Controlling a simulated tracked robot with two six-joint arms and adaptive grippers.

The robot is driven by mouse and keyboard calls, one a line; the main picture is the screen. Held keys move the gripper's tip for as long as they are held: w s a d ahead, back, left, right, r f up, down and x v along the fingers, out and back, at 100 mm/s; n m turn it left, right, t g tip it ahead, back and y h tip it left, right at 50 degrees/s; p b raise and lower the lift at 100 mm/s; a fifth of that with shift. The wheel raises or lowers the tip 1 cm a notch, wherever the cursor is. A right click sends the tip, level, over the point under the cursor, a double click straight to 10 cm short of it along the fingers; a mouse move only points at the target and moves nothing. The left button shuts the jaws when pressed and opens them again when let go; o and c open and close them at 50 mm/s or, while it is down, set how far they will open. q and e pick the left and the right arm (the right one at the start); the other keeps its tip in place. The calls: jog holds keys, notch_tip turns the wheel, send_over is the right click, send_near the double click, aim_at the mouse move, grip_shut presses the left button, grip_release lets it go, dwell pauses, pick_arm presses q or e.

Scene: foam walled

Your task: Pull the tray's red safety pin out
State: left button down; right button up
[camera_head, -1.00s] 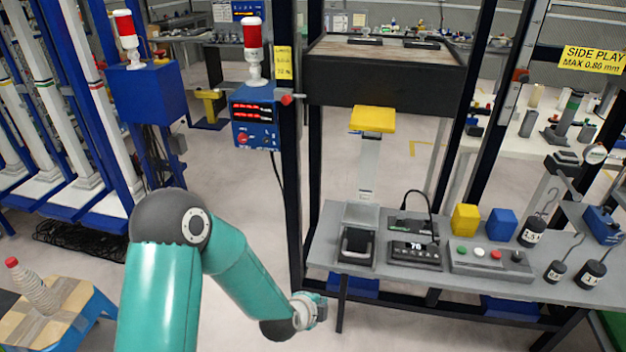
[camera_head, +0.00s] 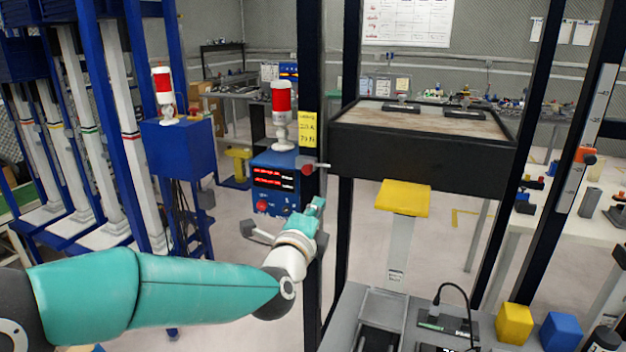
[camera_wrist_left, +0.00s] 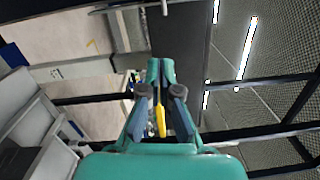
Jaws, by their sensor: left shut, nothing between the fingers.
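The red safety pin (camera_head: 307,169) shows its round red knob at the left end of the tray, beside the dark upright post, with a short thin shank running right toward the tray. The tray (camera_head: 420,150) is a wide black box with a brownish top. My left gripper (camera_head: 318,203) is just below the knob and apart from it in the picture, fingers pointing up. In the left wrist view my left gripper (camera_wrist_left: 160,66) has its teal fingertips together with nothing between them. I cannot make out the pin there. My right gripper is out of view.
The dark post (camera_head: 312,100) carries a yellow label and stands close to my left gripper. A blue control box (camera_head: 273,182) with red displays is left of it. A yellow-topped support (camera_head: 402,198) stands under the tray. A grey bench (camera_head: 345,305) is below.

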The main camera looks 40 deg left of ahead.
pick_arm(q)
jog(key=shift+r, duration=0.1)
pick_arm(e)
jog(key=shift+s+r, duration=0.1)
pick_arm(q)
jog(key=w+a+p, duration=0.2)
jog(key=w+a, duration=0.5)
jog(key=w, duration=0.2)
jog(key=shift+r+p, duration=0.4)
jog(key=shift+r, duration=0.05)
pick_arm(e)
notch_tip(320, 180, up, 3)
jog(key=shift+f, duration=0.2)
pick_arm(q)
jog(key=shift+w, duration=0.1)
